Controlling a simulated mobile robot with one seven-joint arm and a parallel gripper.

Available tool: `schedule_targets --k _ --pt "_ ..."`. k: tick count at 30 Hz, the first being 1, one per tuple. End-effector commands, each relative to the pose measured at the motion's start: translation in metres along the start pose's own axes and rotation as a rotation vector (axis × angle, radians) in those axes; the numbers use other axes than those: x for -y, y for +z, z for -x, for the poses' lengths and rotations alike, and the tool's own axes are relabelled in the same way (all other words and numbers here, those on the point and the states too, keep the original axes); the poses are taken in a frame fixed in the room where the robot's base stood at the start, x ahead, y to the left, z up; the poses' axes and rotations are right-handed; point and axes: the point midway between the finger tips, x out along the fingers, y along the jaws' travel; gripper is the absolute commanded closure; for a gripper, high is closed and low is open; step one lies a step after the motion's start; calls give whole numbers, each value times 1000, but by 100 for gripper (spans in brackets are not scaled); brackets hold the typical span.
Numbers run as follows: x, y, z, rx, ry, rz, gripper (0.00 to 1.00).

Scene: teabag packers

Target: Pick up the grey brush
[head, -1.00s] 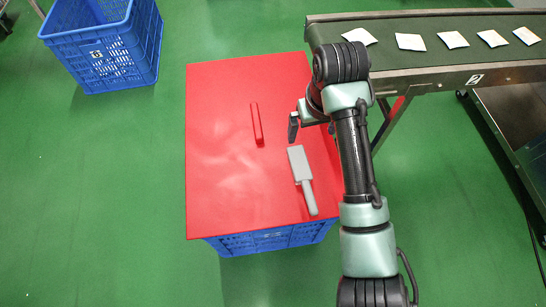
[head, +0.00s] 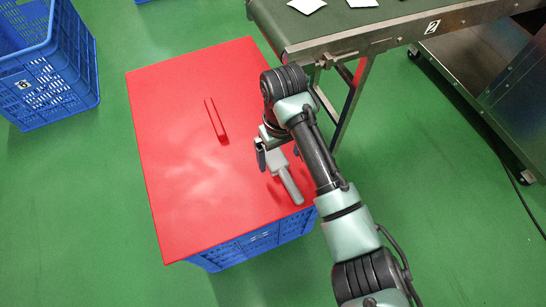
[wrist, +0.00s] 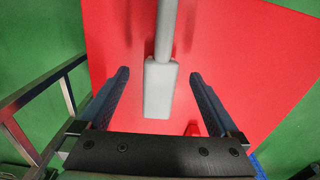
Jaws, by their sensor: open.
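The grey brush (head: 290,186) lies on the red tabletop (head: 190,205), its handle toward the lower right and its wide end partly hidden by my gripper in the head view. My gripper (head: 278,156) is over the wide end. In the wrist view my gripper (wrist: 160,76) is open, with one dark finger on each side of the brush (wrist: 159,90). I see gaps on both sides and no contact. The height above the brush is hard to judge.
A thin red bar (head: 215,120) lies on the same tabletop to the left. Blue crates (head: 230,252) show beneath the tabletop. Another blue crate (head: 50,80) stands on the floor at left. A conveyor (head: 345,42) carrying white packets (head: 307,5) runs behind my arm.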

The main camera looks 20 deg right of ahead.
Motion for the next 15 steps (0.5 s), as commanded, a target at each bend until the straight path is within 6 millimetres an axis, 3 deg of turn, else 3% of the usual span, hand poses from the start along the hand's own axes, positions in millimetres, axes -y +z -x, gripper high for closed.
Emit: schedule_targets --k 9,15 --pt "1 -6 -45 2 1 0 3" --pt "1 -6 -45 0 1 0 3"
